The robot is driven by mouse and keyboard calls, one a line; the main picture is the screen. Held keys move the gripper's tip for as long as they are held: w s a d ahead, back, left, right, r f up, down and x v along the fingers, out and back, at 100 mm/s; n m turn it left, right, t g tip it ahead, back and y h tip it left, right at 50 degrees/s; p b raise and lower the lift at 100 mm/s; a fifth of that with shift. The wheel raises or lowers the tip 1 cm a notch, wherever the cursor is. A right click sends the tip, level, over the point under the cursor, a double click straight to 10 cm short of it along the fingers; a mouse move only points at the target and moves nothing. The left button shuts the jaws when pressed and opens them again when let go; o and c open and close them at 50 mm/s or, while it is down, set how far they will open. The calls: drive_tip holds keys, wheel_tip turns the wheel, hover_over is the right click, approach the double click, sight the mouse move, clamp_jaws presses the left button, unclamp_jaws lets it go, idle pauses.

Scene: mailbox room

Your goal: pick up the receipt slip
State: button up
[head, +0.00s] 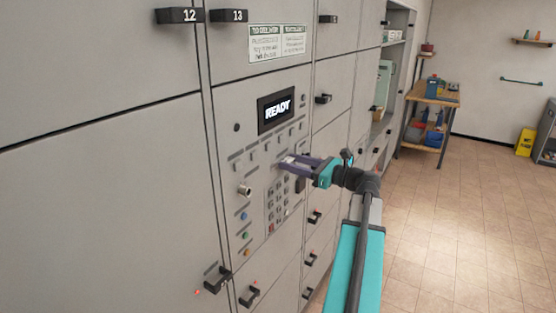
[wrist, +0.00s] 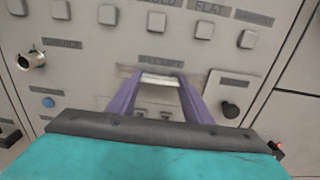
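The receipt slip (wrist: 160,80) is a small white strip at the slot under a label on the panel in the wrist view. In the head view a small pale patch, likely the slip (head: 290,160), shows at my fingertips. My gripper (wrist: 160,76) has its two purple fingers apart, one on each side of the slip. Its tips are close to the panel. I cannot tell whether the fingers touch the slip's edges. In the head view my gripper (head: 292,163) reaches the panel from the right, below the READY screen (head: 276,108).
Square buttons (wrist: 156,22) line the panel above the slot. A dark knob (wrist: 231,109) is close on the right, a keyed lock (wrist: 31,60) and blue button (wrist: 48,102) on the left. Locker handles (head: 218,278) stick out below. Open floor (head: 460,220) lies to the right.

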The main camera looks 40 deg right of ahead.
drive_tip(key=shift+r+p, duration=0.25)
drive_tip(key=shift+p, duration=0.35)
drive_tip(key=shift+c, duration=0.5)
drive_tip(key=p+v, duration=0.4)
drive_tip(key=v, duration=1.4)
drive_tip(key=shift+f, duration=0.15)
drive_tip(key=shift+s, duration=0.1)
drive_tip(key=p+v, duration=0.2)
drive_tip(key=v, duration=0.6)
drive_tip(key=shift+s, duration=0.4)
idle(0.6)
drive_tip(key=shift+d, duration=0.1)
idle(0.4)
wheel_tip(320, 180, down, 14)
drive_tip(key=b, duration=1.3)
drive_tip(key=shift+b, duration=0.35)
drive_tip(key=shift+r, duration=0.25)
